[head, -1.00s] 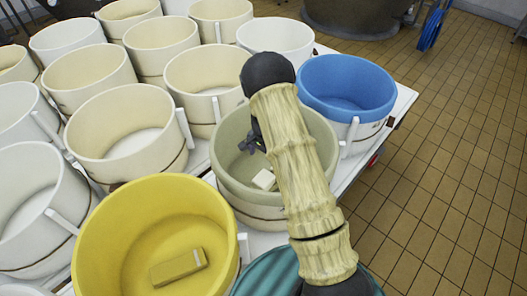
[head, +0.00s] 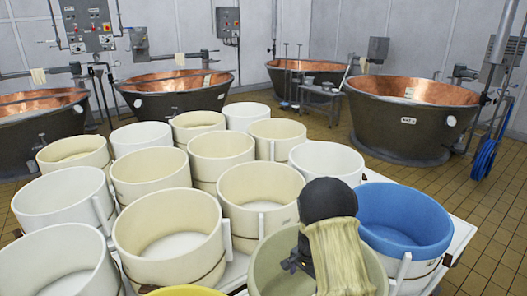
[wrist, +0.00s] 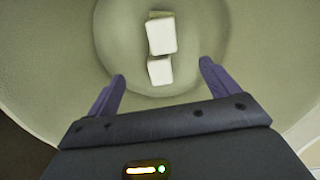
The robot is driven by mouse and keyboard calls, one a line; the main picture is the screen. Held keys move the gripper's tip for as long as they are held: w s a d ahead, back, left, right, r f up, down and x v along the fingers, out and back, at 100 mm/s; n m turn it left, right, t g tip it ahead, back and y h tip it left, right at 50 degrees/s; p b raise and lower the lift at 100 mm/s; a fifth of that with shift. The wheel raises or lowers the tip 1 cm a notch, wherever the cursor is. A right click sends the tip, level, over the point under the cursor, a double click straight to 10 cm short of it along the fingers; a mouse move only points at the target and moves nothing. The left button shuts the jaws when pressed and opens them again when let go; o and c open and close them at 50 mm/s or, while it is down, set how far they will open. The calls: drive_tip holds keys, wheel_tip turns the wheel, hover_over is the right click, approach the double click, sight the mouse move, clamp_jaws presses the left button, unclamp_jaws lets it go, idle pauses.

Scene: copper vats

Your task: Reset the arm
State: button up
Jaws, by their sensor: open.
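My gripper (wrist: 162,92) is open and empty in the wrist view, its two purple fingers spread over the inside of the olive-green tub. Two pale blocks lie on that tub's floor, a larger one (wrist: 161,36) and a smaller one (wrist: 160,71) below it in the picture. A third brownish edge shows just above the larger block. In the head view my arm hangs over the olive-green tub (head: 268,268), and the gripper (head: 290,264) is a small dark shape partly hidden by the arm. The tub's contents are hidden there.
A blue tub (head: 403,215) stands right of the olive-green tub. Several white and cream tubs (head: 170,240) crowd the white table to the left and behind. A yellow tub's rim (head: 185,291) shows at the bottom. Copper vats (head: 410,115) stand farther back; tiled floor is open at right.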

drive_tip(key=s+r+n+t+p, duration=0.2)
drive_tip(key=s+r+n+p, duration=0.3)
drive_tip(key=s+r, duration=1.7)
drive_tip(key=r+n, duration=0.1)
drive_tip(key=n, duration=0.3)
drive_tip(key=shift+s+n, duration=0.15)
drive_tip(key=shift+n, duration=0.25)
drive_tip(key=shift+s+a, duration=0.1)
drive_tip(key=shift+s, duration=0.05)
drive_tip(key=shift+r, duration=0.1)
